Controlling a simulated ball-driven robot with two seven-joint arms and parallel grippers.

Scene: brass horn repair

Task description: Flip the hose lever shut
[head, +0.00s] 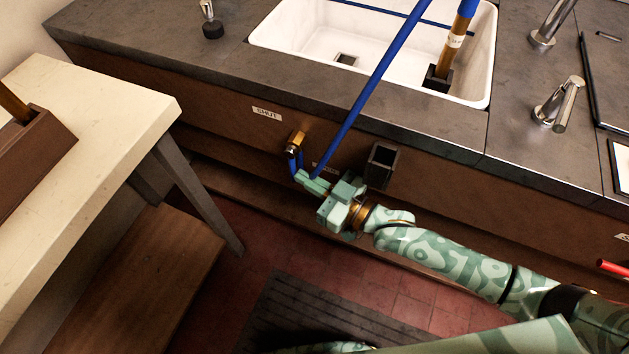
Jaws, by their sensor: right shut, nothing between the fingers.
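A brass valve (297,140) sticks out of the brown front panel below the counter. Blue parts (293,163) hang down from it to my right gripper; I cannot tell which is lever and which is hose. A long blue hose (372,88) runs from the sink down to the same spot. A label reading SHUT (267,114) is on the panel, up and left of the valve. My right gripper (307,182) is shut and empty, its tips just below the valve, close to the blue parts. Whether they touch is unclear. My left gripper is out of view.
A dark square holder (381,165) sits on the panel right of the valve, close above my right wrist. The white sink (300,38) holds an upright brass-coloured tube (452,45). A cream-topped table (105,120) stands at left. Red tiled floor (225,290) lies below.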

